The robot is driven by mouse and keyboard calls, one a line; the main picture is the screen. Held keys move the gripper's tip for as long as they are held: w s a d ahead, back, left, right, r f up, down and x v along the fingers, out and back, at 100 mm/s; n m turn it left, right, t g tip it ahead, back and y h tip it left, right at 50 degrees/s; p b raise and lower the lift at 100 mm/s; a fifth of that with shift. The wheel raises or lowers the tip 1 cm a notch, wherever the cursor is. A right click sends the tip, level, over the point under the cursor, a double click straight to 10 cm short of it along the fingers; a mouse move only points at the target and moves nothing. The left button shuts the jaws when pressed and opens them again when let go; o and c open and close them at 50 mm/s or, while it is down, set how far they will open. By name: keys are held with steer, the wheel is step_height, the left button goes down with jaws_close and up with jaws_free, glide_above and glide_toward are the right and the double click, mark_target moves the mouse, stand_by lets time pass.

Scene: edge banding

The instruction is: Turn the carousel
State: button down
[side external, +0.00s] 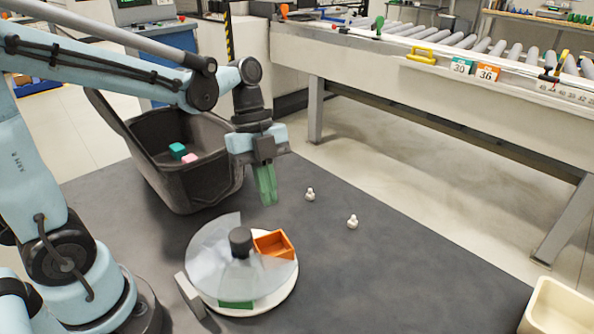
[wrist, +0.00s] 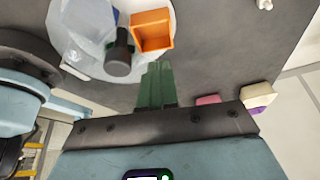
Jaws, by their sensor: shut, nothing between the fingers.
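The carousel is a round white disc (side external: 284,298) on the dark mat, with a clear cover (side external: 212,255) over part of it. A dark knob (side external: 240,242) stands at its middle. An open orange box (side external: 274,244) sits in the uncovered part, and something green (side external: 236,304) shows at its front edge. My gripper (side external: 268,200) points down above the mat, behind the carousel and clear of it. Its green fingers are together and empty. In the wrist view, the fingertips (wrist: 157,68) show near the knob (wrist: 119,52) and the orange box (wrist: 152,30).
A dark bin (side external: 215,180) with a teal block (side external: 177,151) and a pink block (side external: 190,159) stands behind my gripper. Two small white pieces (side external: 310,194) (side external: 352,222) lie on the mat. A grey upright plate (side external: 190,295) stands at the carousel's left. A cream tray (side external: 556,305) is at right.

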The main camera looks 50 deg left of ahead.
steer(key=shift+x, duration=4.35)
steer(key=shift+s+d, duration=0.4)
steer(key=shift+d, duration=0.45)
steer(key=w+v, duration=0.1)
steer(key=v, duration=0.9)
steer(key=n+t+h, duration=0.3)
steer(key=n, duration=1.1)
glide_toward(279, 233)
steer(key=x, duration=0.8)
steer(key=shift+w+a+f, duration=0.15)
steer(key=shift+a, duration=0.05)
